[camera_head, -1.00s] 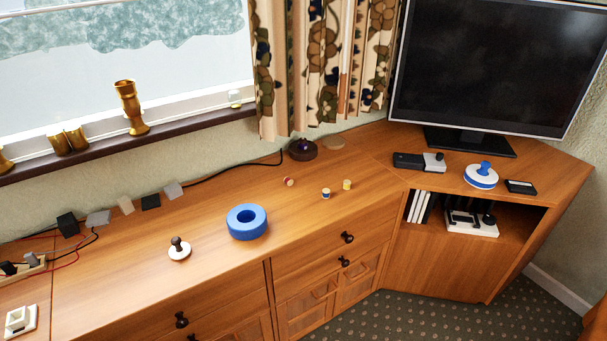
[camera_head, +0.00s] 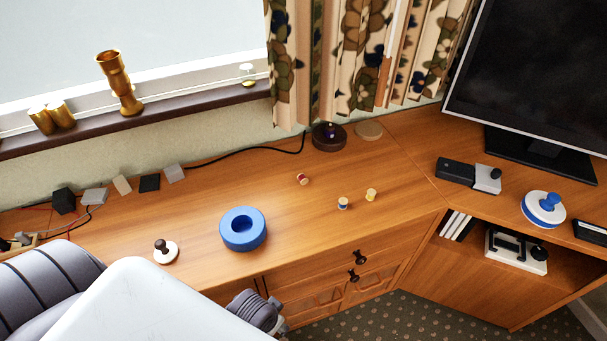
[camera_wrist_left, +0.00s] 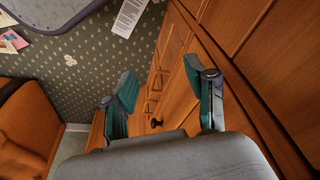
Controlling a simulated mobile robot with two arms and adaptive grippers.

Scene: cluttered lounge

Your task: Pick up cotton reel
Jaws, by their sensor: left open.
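Three small cotton reels lie or stand on the wooden cabinet top (camera_head: 300,225). One is red and pale and lies on its side (camera_head: 303,179). A blue and pale reel (camera_head: 343,203) and a yellow reel (camera_head: 371,195) stand close together, nearer the front edge. My left arm comes in at the lower left of the head view, in front of the cabinet; its fingers are not visible there. In the left wrist view my left gripper (camera_wrist_left: 161,82) is open and empty, with cabinet fronts and carpet beyond it and no reel. My right gripper is not in view.
A blue ring (camera_head: 243,229) and a white-based dark knob (camera_head: 166,252) sit left of the reels. A dark round object (camera_head: 329,136) is behind them. A television (camera_head: 535,75) stands at the right. The surface around the reels is clear.

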